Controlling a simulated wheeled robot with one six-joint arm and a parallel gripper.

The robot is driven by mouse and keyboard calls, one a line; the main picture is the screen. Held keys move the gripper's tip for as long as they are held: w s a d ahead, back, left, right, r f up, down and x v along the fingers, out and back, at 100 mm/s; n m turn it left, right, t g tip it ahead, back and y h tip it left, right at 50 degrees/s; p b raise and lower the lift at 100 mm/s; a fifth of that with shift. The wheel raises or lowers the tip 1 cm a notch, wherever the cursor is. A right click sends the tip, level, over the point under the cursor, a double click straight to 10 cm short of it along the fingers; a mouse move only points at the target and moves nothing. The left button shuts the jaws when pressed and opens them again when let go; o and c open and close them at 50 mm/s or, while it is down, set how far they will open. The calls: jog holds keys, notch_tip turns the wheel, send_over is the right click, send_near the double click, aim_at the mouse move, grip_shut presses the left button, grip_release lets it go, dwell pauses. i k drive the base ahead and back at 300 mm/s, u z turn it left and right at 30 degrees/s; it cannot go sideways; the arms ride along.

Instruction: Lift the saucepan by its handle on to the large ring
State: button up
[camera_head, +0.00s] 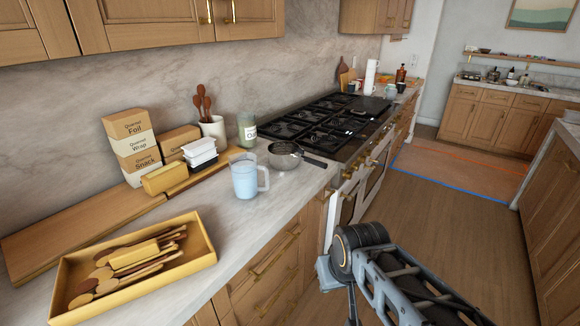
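A small grey metal saucepan (283,161) stands upright on the marble counter, just in front of the hob's near end. Its dark handle (313,162) points right, toward the counter's front edge. The black gas hob (308,137) has several burners under dark grates, and its visible top looks clear of pans. I cannot tell from here which burner is the large ring. My arm shows at the lower right, over the floor and apart from the saucepan. My gripper's fingers do not show.
A blue-filled clear jug (244,178) stands close left of the saucepan. A green-tinted jar (247,131) and a utensil crock (215,130) stand behind. A yellow tray of wooden utensils (203,258) lies at the near left. Bottles and a paper roll (370,77) stand beyond the hob.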

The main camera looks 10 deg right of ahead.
aim_at(297, 160)
jog(key=z, duration=0.8)
jog(key=i, duration=0.65)
jog(key=u, duration=0.2)
